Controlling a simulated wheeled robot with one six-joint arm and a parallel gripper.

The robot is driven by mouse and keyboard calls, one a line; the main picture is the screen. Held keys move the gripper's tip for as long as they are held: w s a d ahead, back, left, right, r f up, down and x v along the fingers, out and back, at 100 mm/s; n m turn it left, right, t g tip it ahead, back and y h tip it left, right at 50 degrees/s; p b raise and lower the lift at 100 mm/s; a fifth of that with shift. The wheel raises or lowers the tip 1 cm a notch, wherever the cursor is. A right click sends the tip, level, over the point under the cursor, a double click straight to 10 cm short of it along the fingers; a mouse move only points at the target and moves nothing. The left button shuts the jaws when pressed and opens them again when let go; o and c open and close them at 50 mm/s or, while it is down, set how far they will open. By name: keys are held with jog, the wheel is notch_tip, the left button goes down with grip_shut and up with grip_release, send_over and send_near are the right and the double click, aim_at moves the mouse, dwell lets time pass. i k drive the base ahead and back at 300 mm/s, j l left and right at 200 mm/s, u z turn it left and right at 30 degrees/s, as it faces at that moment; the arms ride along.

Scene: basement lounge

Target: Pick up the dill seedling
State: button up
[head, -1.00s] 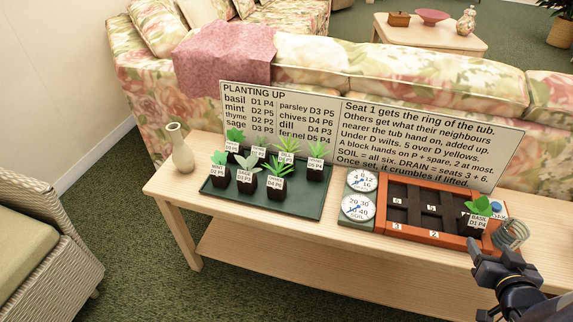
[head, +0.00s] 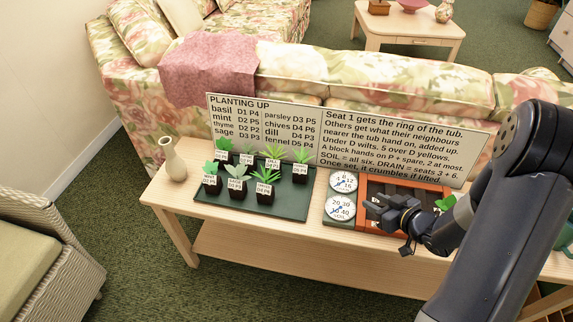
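The dill seedling (head: 273,153) appears to be the spiky light-green plant in the back row of the dark green tray (head: 285,207). Its small white tag is hard to read; a similar spiky seedling (head: 264,176) stands in front of it. All the seedlings stand upright in dark soil blocks. My gripper (head: 374,210) is to the right of the tray, over the left part of the orange planter, apart from the dill. Nothing shows held in it. Its finger gap is too small and dark to judge.
Two white dials (head: 341,208) stand between the tray and the orange planter (head: 405,183). My arm hides much of the planter and a green plant (head: 446,202). A text board (head: 262,115) stands behind the tray. A cream vase (head: 174,160) stands left, near the table (head: 158,190) edge.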

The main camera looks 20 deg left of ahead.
aim_at(277, 167)
jog(key=j+z, duration=0.9)
jog(key=z, duration=0.15)
jog(key=k+j, duration=0.15)
jog(key=j, duration=0.2)
jog(key=k+j+z, duration=0.1)
jog(key=j, duration=0.3)
jog(key=k+j, duration=0.15)
jog(key=j, duration=0.2)
jog(key=k+j+z, duration=0.1)
jog(key=j, duration=0.25)
jog(key=k+j, duration=0.2)
jog(key=j, duration=0.15)
jog(key=k+j+z, duration=0.1)
jog(key=j, duration=0.3)
jog(key=k, duration=0.05)
